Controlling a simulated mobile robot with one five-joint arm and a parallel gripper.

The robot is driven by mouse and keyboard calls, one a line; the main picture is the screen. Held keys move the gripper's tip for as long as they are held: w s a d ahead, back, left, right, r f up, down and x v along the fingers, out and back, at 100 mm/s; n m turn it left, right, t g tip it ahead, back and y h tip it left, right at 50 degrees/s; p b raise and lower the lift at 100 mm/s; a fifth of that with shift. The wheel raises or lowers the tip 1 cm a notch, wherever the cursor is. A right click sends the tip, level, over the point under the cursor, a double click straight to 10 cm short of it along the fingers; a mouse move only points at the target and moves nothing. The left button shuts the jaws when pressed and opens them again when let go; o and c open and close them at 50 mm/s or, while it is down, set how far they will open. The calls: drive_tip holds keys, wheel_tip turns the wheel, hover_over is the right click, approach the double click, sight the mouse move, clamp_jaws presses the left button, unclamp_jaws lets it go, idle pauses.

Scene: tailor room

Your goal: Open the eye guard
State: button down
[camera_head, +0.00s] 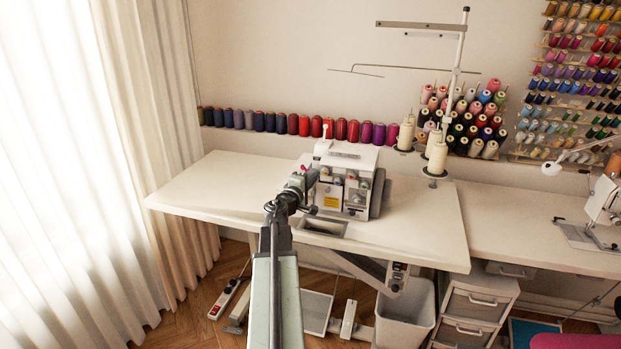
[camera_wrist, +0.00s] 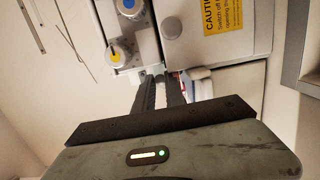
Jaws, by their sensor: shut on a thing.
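The white overlock sewing machine (camera_head: 348,158) stands on the white table; its front panel shows close up in the wrist view (camera_wrist: 245,50). My gripper (camera_head: 311,178) reaches the left part of the machine's front. In the wrist view, the dark fingers of my gripper (camera_wrist: 159,80) are close together, with their tips against a small pale part at the machine's front, below and right of the dials. They are shut on this part, which seems to be the eye guard. Its shape is mostly hidden by the fingers, and I cannot tell how far it is open.
A blue dial (camera_wrist: 129,6) and a yellow dial (camera_wrist: 116,55) sit beside the fingertips. A yellow caution label (camera_wrist: 224,15) is on the panel to the right. Thread cones (camera_head: 437,157) stand right of the machine. The table's left part (camera_head: 215,185) is clear.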

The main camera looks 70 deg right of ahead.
drive_tip(key=c, duration=1.4)
unclamp_jaws()
drive_tip(key=a, duration=0.8)
drive_tip(key=shift+w, duration=0.45)
drive_tip(key=shift+d, duration=0.1)
